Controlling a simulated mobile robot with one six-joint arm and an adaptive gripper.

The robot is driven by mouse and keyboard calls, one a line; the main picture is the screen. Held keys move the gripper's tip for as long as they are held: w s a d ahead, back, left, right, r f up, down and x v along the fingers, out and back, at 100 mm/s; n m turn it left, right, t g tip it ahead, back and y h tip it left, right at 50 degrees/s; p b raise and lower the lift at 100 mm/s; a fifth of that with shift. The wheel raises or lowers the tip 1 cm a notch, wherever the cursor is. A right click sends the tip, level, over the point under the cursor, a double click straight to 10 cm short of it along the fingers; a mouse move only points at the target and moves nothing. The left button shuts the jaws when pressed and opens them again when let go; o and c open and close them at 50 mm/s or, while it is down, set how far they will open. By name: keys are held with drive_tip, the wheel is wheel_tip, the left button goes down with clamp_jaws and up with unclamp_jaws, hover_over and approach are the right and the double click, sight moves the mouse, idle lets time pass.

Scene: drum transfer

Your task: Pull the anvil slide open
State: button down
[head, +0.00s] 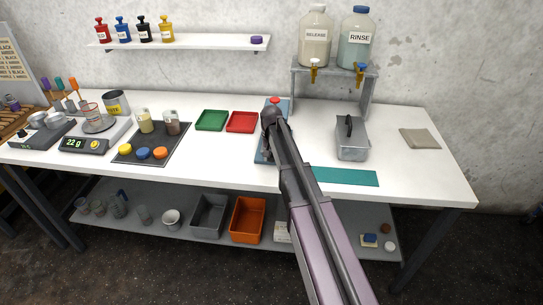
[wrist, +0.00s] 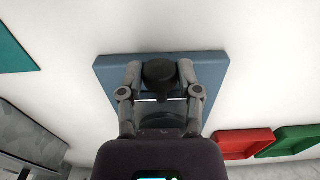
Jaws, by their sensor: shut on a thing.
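A blue base plate (head: 260,157) lies on the white bench right of the red tray, mostly hidden in the head view by my arm. A red knob (head: 275,99) shows at its far end. In the wrist view the blue plate (wrist: 215,70) fills the space under my gripper (wrist: 160,80), whose fingers are shut on a dark round knob (wrist: 159,71), which I take to be on the anvil slide. A grey round part shows between the finger links, partly covered. How far the slide is open cannot be told.
Red (head: 242,122) and green (head: 211,120) trays lie to the left. A teal mat (head: 345,176) and a lidded grey metal box (head: 352,147) are to the right. A metal stand (head: 365,92) with two big bottles is behind. The bench's right front is clear.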

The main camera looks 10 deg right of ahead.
drive_tip(key=s+a, duration=0.1)
drive_tip(key=s, duration=0.2)
drive_tip(key=s+a, duration=0.1)
drive_tip(key=s, duration=0.2)
drive_tip(key=s+a, duration=0.1)
drive_tip(key=s, duration=0.2)
drive_tip(key=shift+c, duration=1.5)
unclamp_jaws()
drive_tip(key=shift+w, duration=0.1)
